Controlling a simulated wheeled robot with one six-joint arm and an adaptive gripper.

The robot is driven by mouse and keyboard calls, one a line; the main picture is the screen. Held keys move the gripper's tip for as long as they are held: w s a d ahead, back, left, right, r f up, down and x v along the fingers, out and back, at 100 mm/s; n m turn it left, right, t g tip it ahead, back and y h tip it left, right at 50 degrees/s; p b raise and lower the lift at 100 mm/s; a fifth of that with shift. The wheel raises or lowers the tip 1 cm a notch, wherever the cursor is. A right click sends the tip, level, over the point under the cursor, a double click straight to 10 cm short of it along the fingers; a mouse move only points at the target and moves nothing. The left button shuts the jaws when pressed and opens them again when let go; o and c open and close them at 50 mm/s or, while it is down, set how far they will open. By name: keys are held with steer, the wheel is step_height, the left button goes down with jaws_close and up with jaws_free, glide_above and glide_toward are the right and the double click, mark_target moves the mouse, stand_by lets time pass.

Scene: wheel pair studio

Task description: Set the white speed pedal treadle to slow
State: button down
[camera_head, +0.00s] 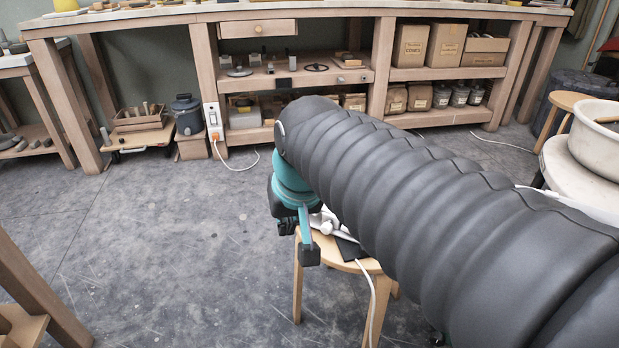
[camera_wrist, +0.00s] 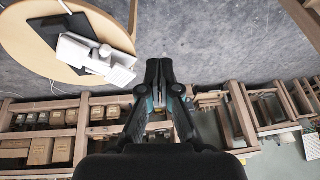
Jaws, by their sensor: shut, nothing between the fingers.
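A white speed pedal (camera_wrist: 92,55) lies on a round wooden stool (camera_wrist: 30,38) at the upper left of the wrist view, partly over a dark pad (camera_wrist: 65,28). In the head view, part of the white pedal (camera_head: 326,221) shows on the stool (camera_head: 308,275), mostly hidden behind my dark sleeved arm. My gripper (camera_wrist: 159,62) is shut and empty, to the right of the pedal and apart from it in the wrist view. In the head view my gripper (camera_head: 309,255) hangs beside the stool top. I cannot tell the treadle's setting.
A long wooden workbench (camera_head: 300,12) with stocked shelves stands along the back. A white round basin (camera_head: 593,140) is at the right, near a small stool (camera_head: 567,100). A white cable (camera_head: 373,300) hangs down from the stool. The floor (camera_head: 170,240) at left is clear.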

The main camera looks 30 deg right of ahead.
steer(key=w+d+r+m+g+y, duration=0.1)
steer(key=w+d+r+m+g, duration=0.15)
steer(key=w+d+m, duration=1.05)
steer(key=w+f+n, duration=0.1)
steer(key=w+f, duration=0.2)
steer(key=f, duration=0.1)
steer(key=w+d+f+n+b, duration=0.1)
steer(key=w+f+n, duration=0.1)
steer(key=f, duration=0.3)
steer(key=w+f+n+b, duration=0.1)
steer(key=w+f, duration=0.2)
steer(key=f, duration=0.1)
steer(key=shift+w+d+f+n, duration=0.15)
steer(key=shift+w+d+n, duration=0.15)
steer(key=shift+d, duration=0.1)
